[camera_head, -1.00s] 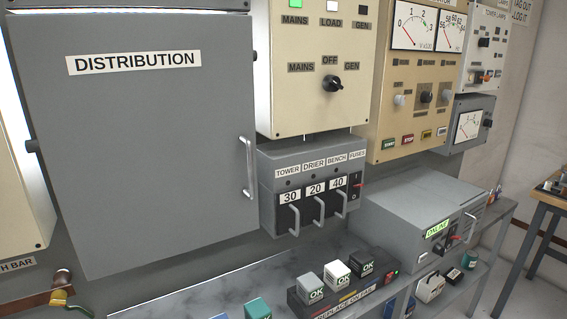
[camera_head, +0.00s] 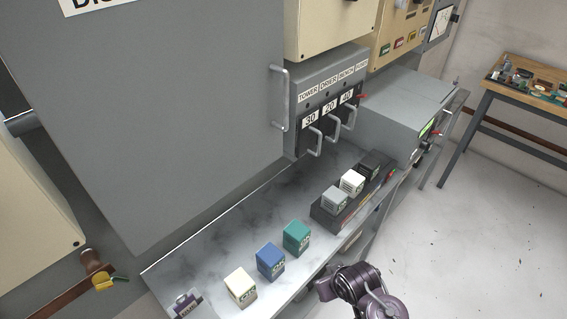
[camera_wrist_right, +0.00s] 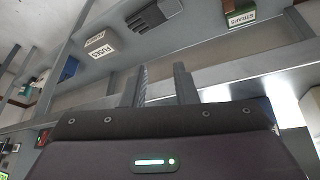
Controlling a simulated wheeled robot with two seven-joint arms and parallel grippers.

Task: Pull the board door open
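The board door (camera_head: 180,110) is a large flat grey panel, cut off at the top in the head view, with only part of its label showing. It looks shut. Its upright metal handle (camera_head: 277,98) is on its right edge, with nothing holding it. A dark purple part of my right arm (camera_head: 360,290) shows at the bottom of the head view, below and right of the handle. In the right wrist view my right gripper (camera_wrist_right: 162,82) has its two fingers apart with nothing between them. The handle is not clearly seen there. My left gripper is not in view.
The fuse unit (camera_head: 326,100) with pull handles sits just right of the door handle. Below, a grey shelf (camera_head: 215,257) carries several small coloured blocks and a black fuse rack (camera_head: 325,217). A grey cabinet (camera_head: 395,115) stands farther right. Open floor lies at the right.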

